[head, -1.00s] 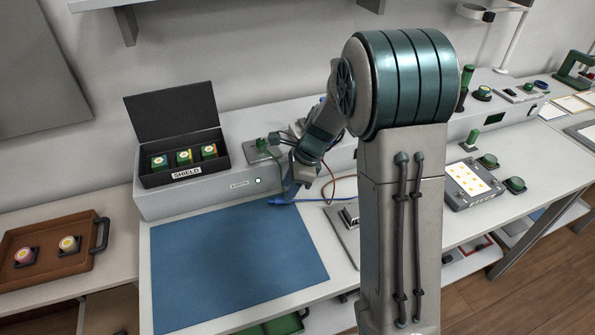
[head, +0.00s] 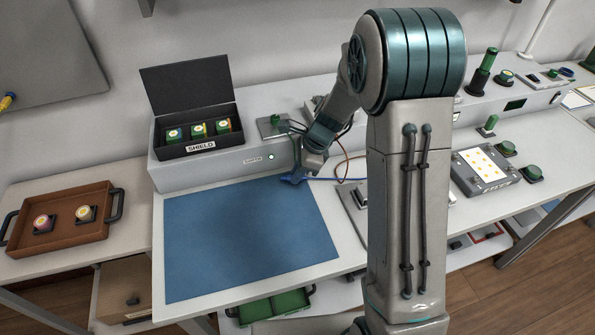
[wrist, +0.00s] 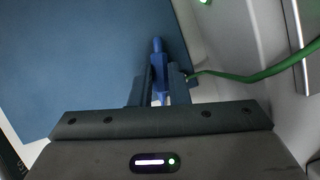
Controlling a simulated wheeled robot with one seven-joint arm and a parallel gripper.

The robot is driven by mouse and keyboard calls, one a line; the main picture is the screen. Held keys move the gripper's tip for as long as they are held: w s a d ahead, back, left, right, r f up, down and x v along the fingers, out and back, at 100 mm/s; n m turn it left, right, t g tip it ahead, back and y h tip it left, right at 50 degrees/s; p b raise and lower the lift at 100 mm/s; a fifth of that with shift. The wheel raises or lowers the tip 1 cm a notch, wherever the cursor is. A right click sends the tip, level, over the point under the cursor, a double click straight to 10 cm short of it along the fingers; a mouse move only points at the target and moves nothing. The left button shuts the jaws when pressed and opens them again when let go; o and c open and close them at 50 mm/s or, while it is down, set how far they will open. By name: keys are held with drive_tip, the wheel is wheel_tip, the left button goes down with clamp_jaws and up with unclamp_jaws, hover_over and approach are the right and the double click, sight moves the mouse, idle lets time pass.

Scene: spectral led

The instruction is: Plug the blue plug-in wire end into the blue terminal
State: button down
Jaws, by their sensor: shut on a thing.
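My gripper (wrist: 159,90) is shut on the blue plug-in wire end (wrist: 157,62), which stands between the two fingers with its narrow tip pointing away from me in the wrist view. In the head view my gripper (head: 299,174) and the blue plug (head: 289,180) are at the back right corner of the blue mat. A blue wire (head: 325,179) runs right from the plug and passes behind my arm. I cannot make out the blue terminal in either view; my arm hides part of the bench.
A raised grey console (head: 210,171) runs along the back, carrying an open black SHIELD box (head: 199,144). A green wire (wrist: 245,78) passes close to the right finger. The blue mat (head: 245,240) is bare. A brown tray (head: 65,238) sits left.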

sight(289, 176)
drive_tip(key=shift+r, duration=0.15)
drive_tip(key=shift+r+p, duration=1.65)
drive_tip(key=shift+p, duration=0.05)
drive_tip(key=c, duration=1.9)
unclamp_jaws()
drive_tip(key=shift+c, duration=0.2)
clamp_jaws()
